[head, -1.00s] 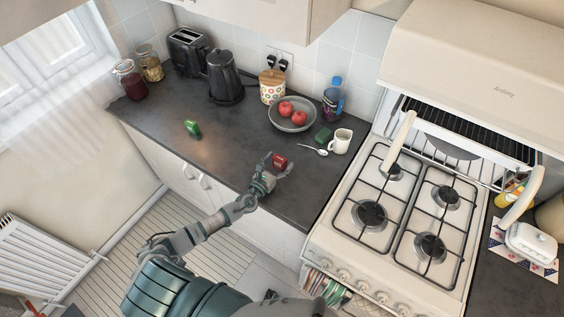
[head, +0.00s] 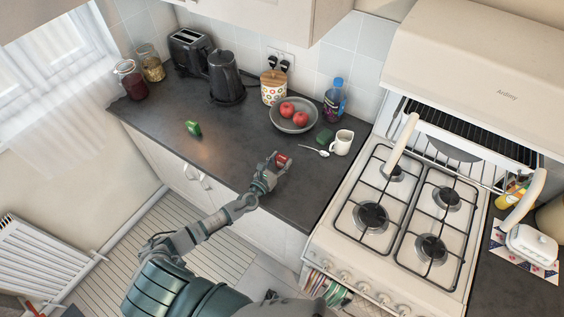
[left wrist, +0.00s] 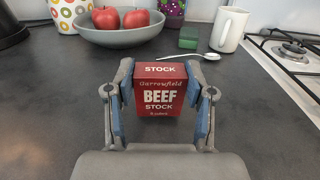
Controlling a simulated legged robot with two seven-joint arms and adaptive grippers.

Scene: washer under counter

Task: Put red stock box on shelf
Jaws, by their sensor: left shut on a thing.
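The red stock box (head: 282,159), labelled beef stock, is between the fingers of my left gripper (head: 277,163) over the dark counter, near its front edge. In the left wrist view the red box (left wrist: 160,91) stands upright with its label facing the camera. The left gripper's fingers (left wrist: 160,98) press on both its sides and are shut on it. I cannot tell if the box touches the counter. No shelf for the box can be clearly made out. My right gripper is not in view.
Behind the box are a grey bowl (head: 274,122) with red apples, a green sponge (head: 324,135), a spoon (head: 314,150) and a white mug (head: 342,142). The gas hob (head: 400,215) is at right. A wall cupboard (head: 260,18) hangs above.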

